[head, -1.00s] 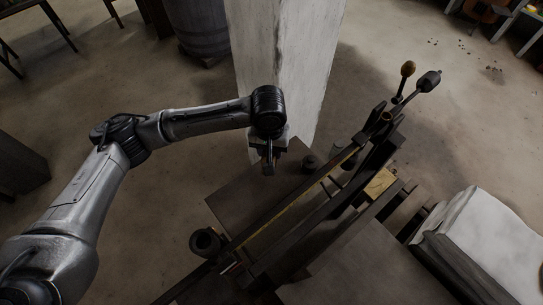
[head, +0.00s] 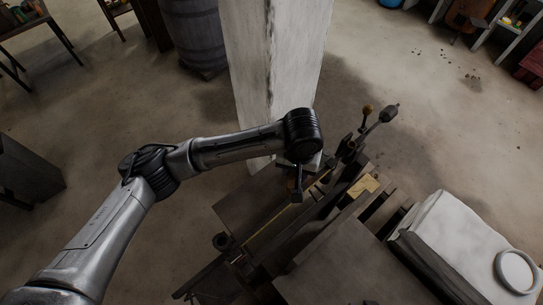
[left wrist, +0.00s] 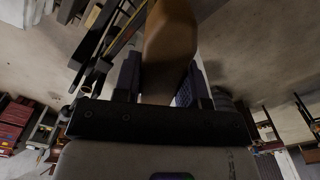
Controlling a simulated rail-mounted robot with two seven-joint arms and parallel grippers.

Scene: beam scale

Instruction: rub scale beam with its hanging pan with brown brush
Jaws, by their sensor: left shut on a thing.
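The scale beam (head: 264,236) is a long dark bar with a brass-coloured strip, running diagonally across the dark scale frame in the head view. Dark and brass-coloured knobs, one a dark weight (head: 388,113), stick up at its far right end. I cannot clearly make out the hanging pan. My left gripper (head: 297,191) is above the beam's middle, covering part of it; contact cannot be told. In the left wrist view it is shut on the brown brush (left wrist: 168,45), whose smooth brown body rises between the fingers. The bristles are hidden. My right gripper is not in view.
A whitish pillar (head: 275,70) stands right behind my left arm's wrist. A white block (head: 455,240) with a white ring (head: 515,271) on it is at the right. A barrel (head: 195,35) stands at the back. Open floor lies left and far right.

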